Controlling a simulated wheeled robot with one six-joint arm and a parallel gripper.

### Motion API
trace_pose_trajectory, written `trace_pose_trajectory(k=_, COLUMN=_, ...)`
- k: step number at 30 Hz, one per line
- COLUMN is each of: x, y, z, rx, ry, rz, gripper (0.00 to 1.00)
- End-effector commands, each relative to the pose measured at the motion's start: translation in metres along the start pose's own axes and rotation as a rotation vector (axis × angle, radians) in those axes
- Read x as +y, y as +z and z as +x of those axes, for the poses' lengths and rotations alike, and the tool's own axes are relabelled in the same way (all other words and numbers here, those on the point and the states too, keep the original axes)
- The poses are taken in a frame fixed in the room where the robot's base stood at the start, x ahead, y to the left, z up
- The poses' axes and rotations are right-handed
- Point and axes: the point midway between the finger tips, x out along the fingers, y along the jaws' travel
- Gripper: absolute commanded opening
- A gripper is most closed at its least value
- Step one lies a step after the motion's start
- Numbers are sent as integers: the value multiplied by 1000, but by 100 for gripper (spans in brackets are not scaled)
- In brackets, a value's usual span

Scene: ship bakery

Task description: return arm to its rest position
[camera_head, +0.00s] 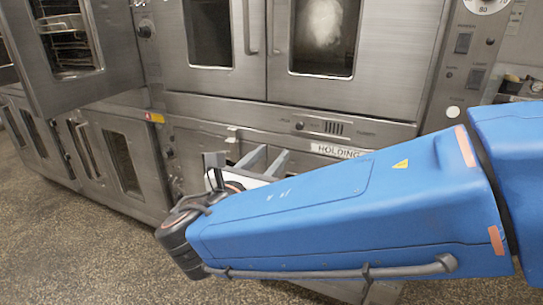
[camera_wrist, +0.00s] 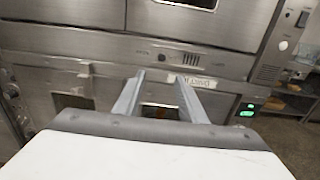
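My gripper (camera_wrist: 160,92) shows in the wrist view as two grey fingers with a clear gap between them. It is open and nothing is held in it. The fingers point toward the lower oven front, below the HOLDING label (camera_wrist: 192,80). In the head view my blue arm reaches in from the right, and my gripper (camera_head: 267,160) shows beyond its far end, in front of the lower doors. I cannot tell how far the fingertips are from the metal. Part of the wrist is hidden behind the arm.
Steel ovens (camera_head: 245,105) with windowed doors fill the back. An oven door at the left (camera_head: 95,85) appears open, with wire racks beside it. The speckled floor (camera_head: 75,245) is clear at lower left. Shelving (camera_wrist: 290,90) stands at the right in the wrist view.

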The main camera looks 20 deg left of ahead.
Motion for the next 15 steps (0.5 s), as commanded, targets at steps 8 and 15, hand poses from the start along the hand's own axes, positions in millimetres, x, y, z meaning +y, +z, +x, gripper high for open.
trace_pose_trajectory(k=8, x=-57, y=-10, z=37, rx=91, ry=-116, rz=98, gripper=38)
trace_pose_trajectory(k=15, x=-168, y=-37, z=78, rx=249, ry=-349, rz=323, gripper=38)
